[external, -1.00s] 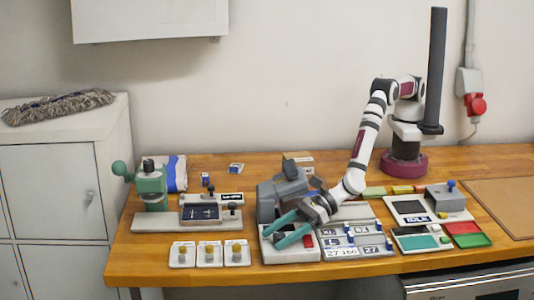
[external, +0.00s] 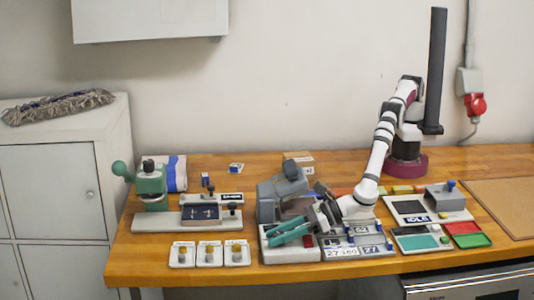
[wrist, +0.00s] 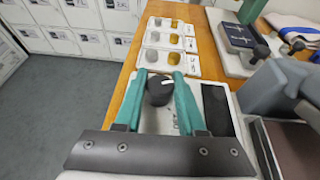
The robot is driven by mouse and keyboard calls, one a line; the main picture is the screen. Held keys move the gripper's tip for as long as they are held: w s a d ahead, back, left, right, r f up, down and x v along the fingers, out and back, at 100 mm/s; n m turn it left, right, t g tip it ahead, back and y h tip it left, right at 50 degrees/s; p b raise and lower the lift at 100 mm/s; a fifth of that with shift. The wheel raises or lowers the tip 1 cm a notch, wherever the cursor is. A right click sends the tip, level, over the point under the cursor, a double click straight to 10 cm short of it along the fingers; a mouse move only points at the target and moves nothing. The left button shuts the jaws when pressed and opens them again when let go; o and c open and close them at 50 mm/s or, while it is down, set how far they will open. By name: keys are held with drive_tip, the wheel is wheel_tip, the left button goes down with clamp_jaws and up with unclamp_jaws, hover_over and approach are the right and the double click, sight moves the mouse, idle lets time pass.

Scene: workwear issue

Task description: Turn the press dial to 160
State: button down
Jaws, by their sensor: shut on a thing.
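The press dial (wrist: 159,92) is a dark round knob with a white pointer mark, seen in the wrist view on the pale front of the press base. My gripper (wrist: 160,76) has its two teal fingers shut on the dial, one on each side. In the external view my gripper (external: 272,241) is low over the front left of the press base (external: 290,256), and its fingers hide the dial. The grey press (external: 267,207) stands behind it with its upper part raised. The dial's numbers cannot be read, so its setting is unclear.
A green hand press (external: 151,186) stands farther left. A tray of number and size tags (external: 342,253) sits close on the right. The table's front edge is near.

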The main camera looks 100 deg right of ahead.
drive_tip(key=shift+m+h, duration=0.3)
drive_tip(key=shift+h, duration=0.1)
drive_tip(key=c, duration=0.5)
unclamp_jaws()
drive_tip(key=shift+s, duration=0.1)
drive_tip(key=v, duration=1.5)
drive_tip(key=shift+s+r, duration=0.25)
drive_tip(key=shift+s, duration=0.05)
